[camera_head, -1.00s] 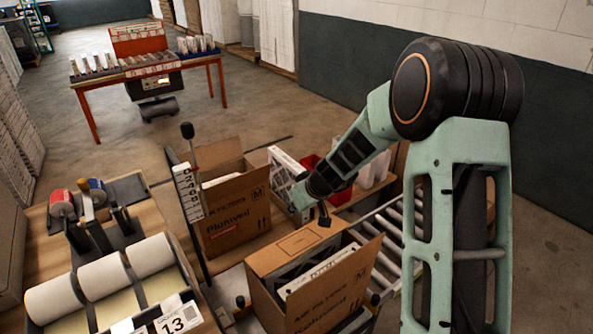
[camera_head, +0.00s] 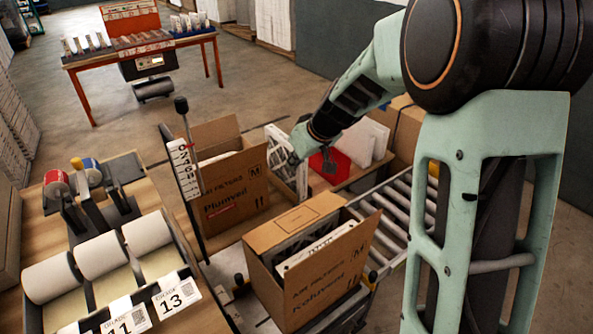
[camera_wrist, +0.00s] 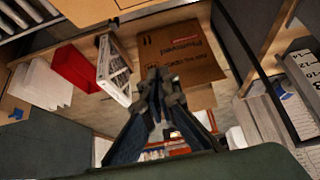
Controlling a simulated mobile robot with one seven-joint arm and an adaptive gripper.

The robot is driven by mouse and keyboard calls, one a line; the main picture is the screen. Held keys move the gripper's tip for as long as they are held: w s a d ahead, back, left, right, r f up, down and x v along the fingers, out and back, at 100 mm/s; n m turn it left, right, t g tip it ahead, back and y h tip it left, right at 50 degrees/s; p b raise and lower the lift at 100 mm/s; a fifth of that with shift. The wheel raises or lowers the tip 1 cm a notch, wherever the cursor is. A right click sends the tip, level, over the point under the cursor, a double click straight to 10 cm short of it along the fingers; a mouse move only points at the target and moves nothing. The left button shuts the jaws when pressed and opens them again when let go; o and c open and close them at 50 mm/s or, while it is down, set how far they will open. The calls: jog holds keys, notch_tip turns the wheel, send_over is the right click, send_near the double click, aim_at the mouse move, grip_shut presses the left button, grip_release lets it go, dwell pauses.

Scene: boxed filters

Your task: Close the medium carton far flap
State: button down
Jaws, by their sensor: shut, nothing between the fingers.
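Two brown cartons printed M stand open-topped near the middle of the head view. The nearer carton (camera_head: 305,290) holds a white-framed filter (camera_head: 305,255); a flap on its far side (camera_head: 300,218) lies roughly flat over part of the opening. Its right side has a panel standing up. The farther carton (camera_head: 235,190) has a raised flap at its back; it also shows upside down in the wrist view (camera_wrist: 185,55). My gripper (camera_head: 327,172) is shut and empty, beyond the nearer carton and apart from it. Its fingers show in the wrist view (camera_wrist: 160,78).
A roller conveyor (camera_head: 400,205) runs right of the nearer carton. A measuring post (camera_head: 184,170) stands left of the farther carton. A bench with rolls (camera_head: 100,255) is at left.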

jog(key=b, duration=1.6)
send_over(306, 222)
jog(key=s, duration=0.1)
jog(key=f, duration=1.1)
jog(key=shift+d+f, duration=0.25)
jog(key=shift+d, duration=0.05)
notch_tip(306, 222, down, 3)
jog(key=shift+r, duration=0.2)
jog(key=shift+s+d+f+b, duration=0.1)
jog(key=shift+s+f+b, duration=0.05)
jog(key=shift+f, duration=0.25)
jog(key=shift+s+d+f+b, duration=0.1)
jog(key=shift+f+b, duration=0.05)
jog(key=shift+f, duration=0.25)
jog(key=shift+f, duration=0.1)
